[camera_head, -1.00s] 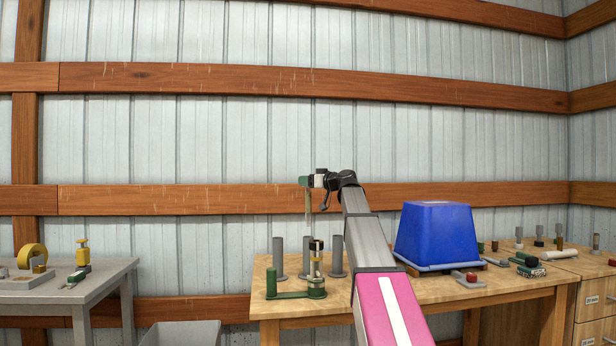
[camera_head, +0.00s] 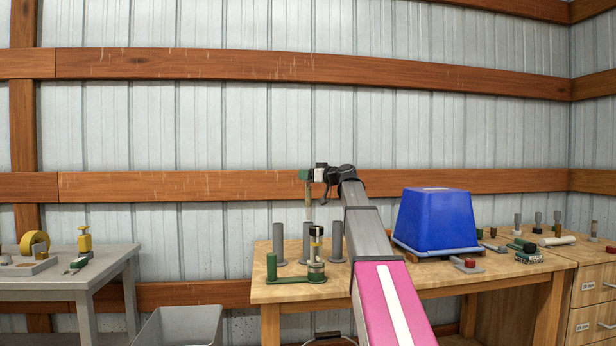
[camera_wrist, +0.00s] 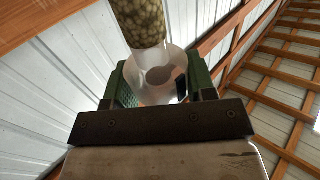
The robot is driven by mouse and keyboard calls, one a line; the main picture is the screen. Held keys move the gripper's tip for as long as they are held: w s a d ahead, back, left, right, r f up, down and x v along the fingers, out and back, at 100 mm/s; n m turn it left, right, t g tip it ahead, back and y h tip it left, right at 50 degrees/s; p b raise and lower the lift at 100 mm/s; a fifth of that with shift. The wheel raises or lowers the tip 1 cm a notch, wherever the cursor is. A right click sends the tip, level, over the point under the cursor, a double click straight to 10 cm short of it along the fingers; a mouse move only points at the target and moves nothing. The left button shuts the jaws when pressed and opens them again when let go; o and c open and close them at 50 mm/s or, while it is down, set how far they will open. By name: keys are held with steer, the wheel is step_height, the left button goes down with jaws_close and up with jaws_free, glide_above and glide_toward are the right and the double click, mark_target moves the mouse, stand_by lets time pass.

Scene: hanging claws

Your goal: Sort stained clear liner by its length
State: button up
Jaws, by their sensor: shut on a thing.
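My gripper (camera_head: 309,175) is at the end of my raised arm, above the left part of the wooden table. Below stands a green-based fixture (camera_head: 296,278) with a banded upright and a short green cylinder. The liner's lower end is faint against the wall.
Several grey posts (camera_head: 278,243) on round bases stand behind the fixture. A blue bin (camera_head: 436,219) sits upside down at the table's middle. Small parts lie to its right. A grey table (camera_head: 70,268) and a grey tub (camera_head: 180,327) are at the left.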

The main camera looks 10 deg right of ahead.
mark_target(308, 216)
steer(key=shift+f, duration=8.2)
steer(key=o, duration=1.1)
